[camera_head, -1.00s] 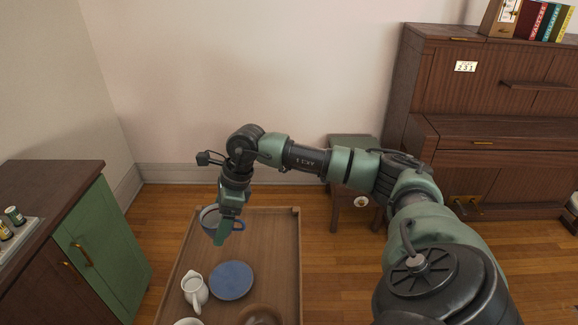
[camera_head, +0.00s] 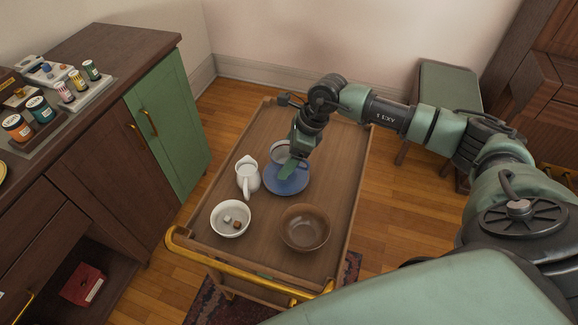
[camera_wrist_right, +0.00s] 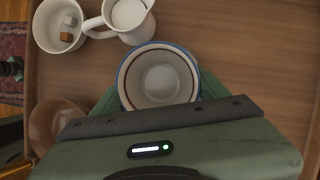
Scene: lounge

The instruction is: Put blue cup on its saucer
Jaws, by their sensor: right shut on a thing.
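The blue cup (camera_head: 281,154) is upright in my right gripper (camera_head: 288,171), with its pale inside showing. The gripper is shut on it and partly covers it in the head view. The blue saucer (camera_head: 298,186) lies on the wooden trolley top, just below and in front of the cup. The cup overlaps its far edge in the picture; I cannot tell whether they touch. In the right wrist view the cup (camera_wrist_right: 158,80) sits between the green fingers, seen from above, and the saucer cannot be made out. My left gripper is not in view.
On the trolley (camera_head: 335,225), a white jug (camera_head: 248,178) stands close left of the saucer. A white bowl with cubes (camera_head: 230,220) and a brown bowl (camera_head: 305,228) are nearer. A cabinet (camera_head: 120,150) stands left, a green stool (camera_head: 447,88) behind right.

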